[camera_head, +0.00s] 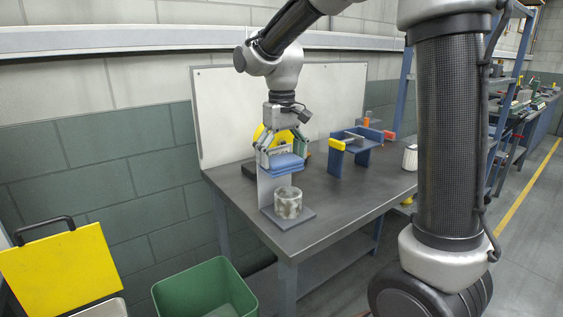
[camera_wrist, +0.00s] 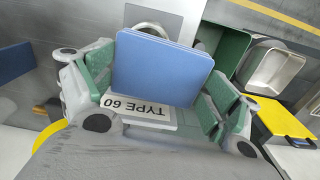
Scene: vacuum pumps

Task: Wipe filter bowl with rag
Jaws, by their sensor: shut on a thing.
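My gripper (camera_head: 285,158) is shut on a folded blue rag (camera_head: 287,166), held flat between its green-sided fingers. In the wrist view the rag (camera_wrist: 160,68) fills the space between my gripper's fingers (camera_wrist: 160,92). The filter bowl (camera_head: 288,203), a mottled grey-white cylinder, stands upright on a grey stand's base plate (camera_head: 268,217). The rag is above the bowl, with a visible gap between them. In the wrist view the rag hides most of the bowl area.
The stand's upright plate (camera_head: 264,190) rises behind the bowl. A blue bracket (camera_head: 338,164) and a ribbed white cylinder (camera_head: 410,158) stand further right on the grey bench (camera_head: 335,205). A green bin (camera_head: 205,290) and a yellow-lidded container (camera_head: 62,270) are at lower left. A "TYPE 60" label (camera_wrist: 137,108) shows below the rag.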

